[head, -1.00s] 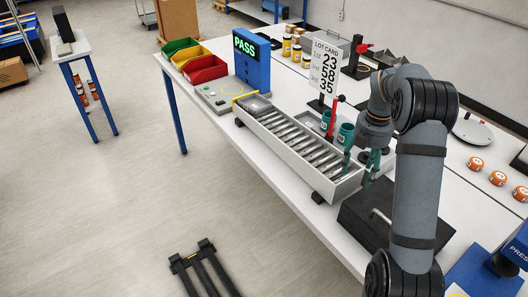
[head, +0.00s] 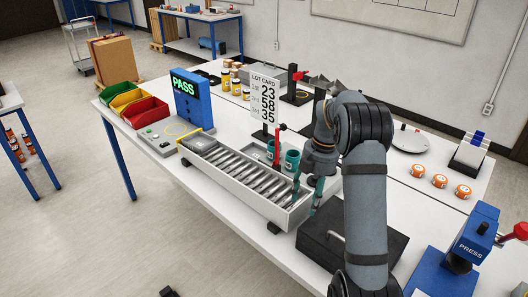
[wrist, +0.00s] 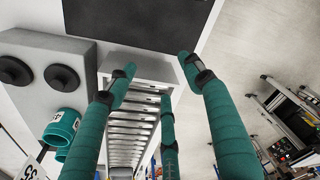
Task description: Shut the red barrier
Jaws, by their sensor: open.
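The red barrier (head: 277,145) is a thin red bar standing upright beside the roller conveyor (head: 228,190), on its far long side. I cannot pick the barrier out in the wrist view. My gripper (head: 307,190) has teal fingers pointing down over the conveyor's near right end, to the right of the barrier and apart from it. In the wrist view my gripper (wrist: 158,80) is open with nothing between its fingers, and the conveyor rollers (wrist: 128,135) run below them.
Teal cups (head: 292,160) stand behind the conveyor, close to the barrier and my gripper. The lot card (head: 264,99) rises beside the barrier. A dark case (head: 350,238) lies at the conveyor's near end. A blue PASS unit (head: 192,100) stands at the far end.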

